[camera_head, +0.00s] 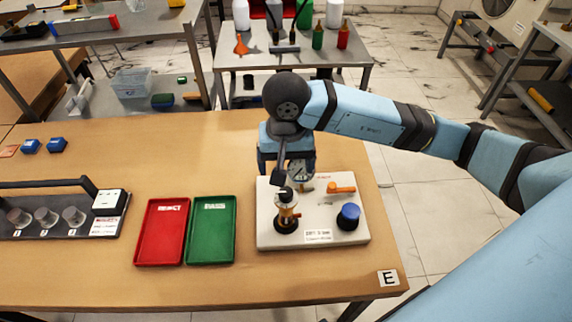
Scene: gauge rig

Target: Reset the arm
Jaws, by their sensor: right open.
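My right arm comes in from the right and its gripper (281,180) points down over the back left of the white gauge rig (268,237). The jaws are open; one dark fingertip shows close to the top of the brass-and-black fitting (287,211), and I cannot tell if they touch. A round dial gauge (302,171) stands behind the fitting, partly covered by the gripper. An orange lever (342,187) lies across the rig's back right. A blue knob (348,215) is at its right. My left gripper is not in view.
A red REJECT tray (162,232) and a green PASS tray (212,231), both empty, lie left of the rig. Further left is a dark holder (60,231) with metal cylinders and a handle. Blue blocks (57,145) sit behind it. The bench front is clear.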

